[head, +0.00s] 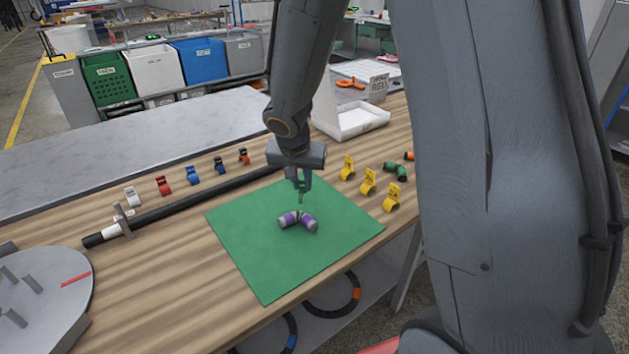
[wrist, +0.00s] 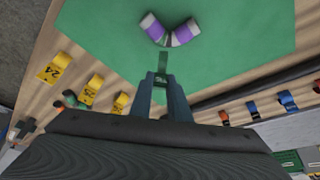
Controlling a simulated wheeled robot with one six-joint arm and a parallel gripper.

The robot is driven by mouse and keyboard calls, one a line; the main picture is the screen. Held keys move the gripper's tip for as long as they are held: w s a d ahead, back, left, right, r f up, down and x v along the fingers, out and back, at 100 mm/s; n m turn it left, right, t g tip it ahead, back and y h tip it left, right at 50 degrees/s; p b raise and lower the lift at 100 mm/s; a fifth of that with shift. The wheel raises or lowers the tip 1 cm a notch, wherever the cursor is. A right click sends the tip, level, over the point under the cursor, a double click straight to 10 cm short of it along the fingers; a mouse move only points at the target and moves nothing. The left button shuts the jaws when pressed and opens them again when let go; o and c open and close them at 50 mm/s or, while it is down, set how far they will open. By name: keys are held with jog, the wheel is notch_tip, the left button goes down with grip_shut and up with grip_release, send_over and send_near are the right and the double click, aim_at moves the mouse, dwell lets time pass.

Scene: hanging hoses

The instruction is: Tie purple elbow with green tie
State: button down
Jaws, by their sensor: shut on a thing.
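The purple elbow (head: 298,220) lies on the green mat (head: 255,262). It is a bent pipe piece with purple bands and grey ends, and it also shows at the top of the wrist view (wrist: 169,30). My gripper (head: 301,184) is above the mat, just behind the elbow in the head view. It is shut on a green tie (wrist: 163,62), a narrow strip that points toward the elbow's bend. In the wrist view the tie's tip is close to the elbow; I cannot tell whether they touch.
Yellow tags (head: 368,181) and a green elbow (head: 395,171) stand right of the mat. Colored clips (head: 192,175) line the back, behind a black rod (head: 180,210). A white tray (head: 352,122) is behind. A round grey plate (head: 45,290) is at left.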

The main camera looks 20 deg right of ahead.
aim_at(307, 217)
jog(key=s+m+p, duration=0.1)
jog(key=m, duration=0.2)
jog(key=s+r+m+g+h+p, duration=0.1)
jog(key=m+p, duration=0.1)
jog(key=s+m+g+h+p, duration=0.1)
jog(key=m, duration=0.2)
jog(key=shift+s+d+r+m+p, duration=0.15)
jog(key=shift+s+m+p, duration=0.1)
jog(key=shift+m+p, duration=0.05)
jog(key=shift+b, duration=0.5)
jog(key=shift+f+b, duration=1.85)
jog(key=shift+b, duration=0.3)
jog(key=shift+f+b, duration=1.85)
jog(key=shift+b, duration=0.6)
